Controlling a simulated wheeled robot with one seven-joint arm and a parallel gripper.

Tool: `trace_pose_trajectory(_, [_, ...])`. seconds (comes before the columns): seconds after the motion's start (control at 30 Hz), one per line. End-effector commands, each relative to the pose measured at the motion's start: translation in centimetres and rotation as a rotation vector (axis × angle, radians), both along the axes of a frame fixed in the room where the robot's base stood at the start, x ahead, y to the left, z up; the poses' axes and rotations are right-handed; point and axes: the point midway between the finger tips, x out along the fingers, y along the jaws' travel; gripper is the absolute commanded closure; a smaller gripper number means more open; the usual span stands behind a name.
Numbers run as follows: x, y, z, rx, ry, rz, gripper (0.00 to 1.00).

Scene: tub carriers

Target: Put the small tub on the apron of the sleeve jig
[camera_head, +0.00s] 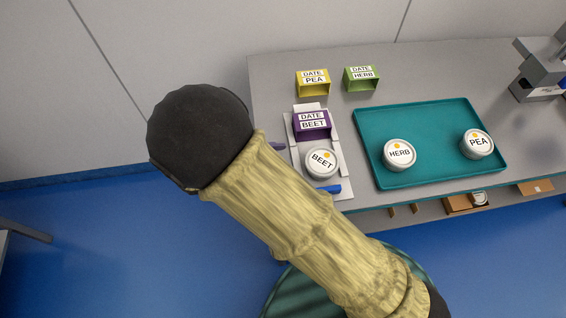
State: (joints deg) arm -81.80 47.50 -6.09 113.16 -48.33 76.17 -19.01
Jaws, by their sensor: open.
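The sleeve jig (343,176) is a pale frame with side rails at the left end of the bench. A purple sleeve (312,123) marked DATE BEET stands in its back part. A small round white tub (322,163) marked BEET, with an orange dot, sits upright on the jig's front part, in front of the sleeve and between the rails. Two similar tubs, HERB (399,154) and PEA (477,143), stand on a teal tray. My arm crosses the picture at lower left and ends in a black rounded cover; no gripper fingers show.
The teal tray (430,116) lies right of the jig. Yellow PEA (313,82) and green HERB (361,78) sleeves stand behind. A grey device (540,70) is at the far right. Small boxes sit on a shelf below. The bench's back middle is clear.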

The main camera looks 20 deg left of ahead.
Motion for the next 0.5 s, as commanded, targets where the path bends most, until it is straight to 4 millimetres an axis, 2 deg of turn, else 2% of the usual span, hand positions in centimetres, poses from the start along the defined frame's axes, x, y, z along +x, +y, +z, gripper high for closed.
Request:
trace_pose_trajectory(0.37, [0.1, -0.1, 0.0, 0.004, 0.001, -0.006, 0.11])
trace_pose_trajectory(0.5, [1.0, -1.6, 0.2, 0.05, 0.022, -0.079, 0.11])
